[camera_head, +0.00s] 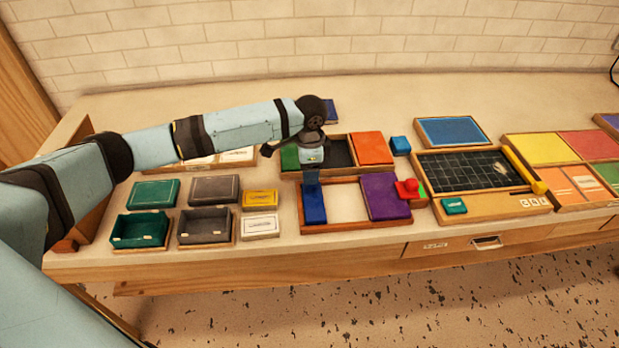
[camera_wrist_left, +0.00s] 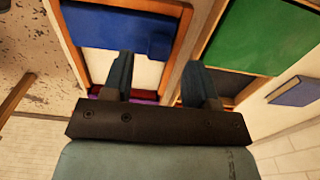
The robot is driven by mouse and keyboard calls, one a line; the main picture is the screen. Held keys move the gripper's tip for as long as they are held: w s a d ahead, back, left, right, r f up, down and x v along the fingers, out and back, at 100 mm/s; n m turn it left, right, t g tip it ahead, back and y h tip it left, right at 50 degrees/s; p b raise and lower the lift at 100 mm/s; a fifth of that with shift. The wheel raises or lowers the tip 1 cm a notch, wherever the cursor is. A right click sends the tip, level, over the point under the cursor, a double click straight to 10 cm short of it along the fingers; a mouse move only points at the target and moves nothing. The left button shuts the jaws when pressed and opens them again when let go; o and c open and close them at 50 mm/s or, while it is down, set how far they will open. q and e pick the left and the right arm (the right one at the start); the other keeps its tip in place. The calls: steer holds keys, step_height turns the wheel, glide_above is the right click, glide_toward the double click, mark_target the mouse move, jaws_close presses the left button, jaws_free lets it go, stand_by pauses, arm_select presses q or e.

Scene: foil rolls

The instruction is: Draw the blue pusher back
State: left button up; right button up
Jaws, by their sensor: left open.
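The blue pusher (camera_head: 314,206) is a blue block at the left end of a wooden tray (camera_head: 352,227) with a white floor. A purple panel (camera_head: 385,197) covers the right end of that tray. My left gripper (camera_head: 312,182) points down just behind the blue pusher, open. In the left wrist view the blue pusher (camera_wrist_left: 118,30) lies beyond the fingers, and my left gripper (camera_wrist_left: 160,75) has nothing between its fingers. One finger shows over the white floor, the other near the tray's back edge. Whether a finger touches anything is unclear. My right gripper is out of view.
Behind the tray is another with a green panel (camera_wrist_left: 262,33), a dark floor and an orange panel (camera_head: 371,148). A red knobbed piece (camera_head: 407,188) is at the right. Green and grey boxes (camera_head: 206,226) stand at the left. The back table strip is mostly clear.

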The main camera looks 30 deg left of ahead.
arm_select(q)
step_height(320, 180, up, 10)
steer(key=shift+f, duration=0.25)
stand_by(0.3)
